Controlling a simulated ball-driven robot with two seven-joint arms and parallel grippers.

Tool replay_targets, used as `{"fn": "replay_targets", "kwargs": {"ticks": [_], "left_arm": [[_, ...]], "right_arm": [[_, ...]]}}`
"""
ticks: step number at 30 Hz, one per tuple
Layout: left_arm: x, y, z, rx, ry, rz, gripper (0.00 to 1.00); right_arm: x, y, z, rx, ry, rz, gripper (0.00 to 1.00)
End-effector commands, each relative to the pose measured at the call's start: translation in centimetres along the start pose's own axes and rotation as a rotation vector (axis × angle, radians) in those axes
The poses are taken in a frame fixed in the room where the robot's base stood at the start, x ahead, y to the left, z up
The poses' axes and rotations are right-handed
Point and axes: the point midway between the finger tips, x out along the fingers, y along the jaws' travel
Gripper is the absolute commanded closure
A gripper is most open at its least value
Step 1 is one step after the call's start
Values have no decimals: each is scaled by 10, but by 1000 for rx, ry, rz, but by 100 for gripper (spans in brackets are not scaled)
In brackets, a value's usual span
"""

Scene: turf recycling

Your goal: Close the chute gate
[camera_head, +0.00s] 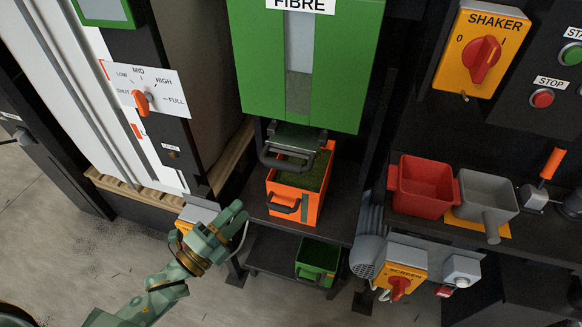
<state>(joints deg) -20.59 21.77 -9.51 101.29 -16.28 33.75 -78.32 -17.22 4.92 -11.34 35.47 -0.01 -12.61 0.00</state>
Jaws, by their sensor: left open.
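The green FIBRE chute (305,60) stands at the top middle, with a grey window strip down its front. Below its mouth a grey gate plate (295,138) with a dark loop handle (283,165) sticks out toward me. An orange bin (297,205) with a dark handle stands right below, holding green-brown material. My left gripper (240,214) is open and empty, low and to the left of the orange bin, apart from the gate handle. My right gripper is not in view.
A dial panel (150,90) with an orange pointer is at the left. A green bin (317,262) sits on the lower shelf. Red (424,184) and grey (484,188) bins stand at the right, below the yellow SHAKER switch (480,48). Floor is clear at the lower left.

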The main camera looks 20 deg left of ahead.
Motion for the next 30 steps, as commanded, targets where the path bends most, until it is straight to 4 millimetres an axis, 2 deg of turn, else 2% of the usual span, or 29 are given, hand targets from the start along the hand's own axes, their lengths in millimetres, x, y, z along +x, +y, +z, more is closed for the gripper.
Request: {"fn": "replay_targets", "kwargs": {"ticks": [5, 8, 15, 21, 25, 30], "left_arm": [[16, -1, 0, 30, -1, -4, 56], [36, -1, 0, 28, -1, -4, 56], [99, 0, 1, 26, -2, -4, 56], [140, 1, 0, 26, -1, -1, 56], [155, 2, 0, 26, -2, 2, 56], [163, 2, 0, 25, -2, 2, 56]], "right_arm": [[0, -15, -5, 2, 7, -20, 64], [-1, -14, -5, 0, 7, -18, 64], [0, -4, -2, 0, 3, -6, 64], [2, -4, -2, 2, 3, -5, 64], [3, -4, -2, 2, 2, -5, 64], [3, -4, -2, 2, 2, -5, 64]]}}
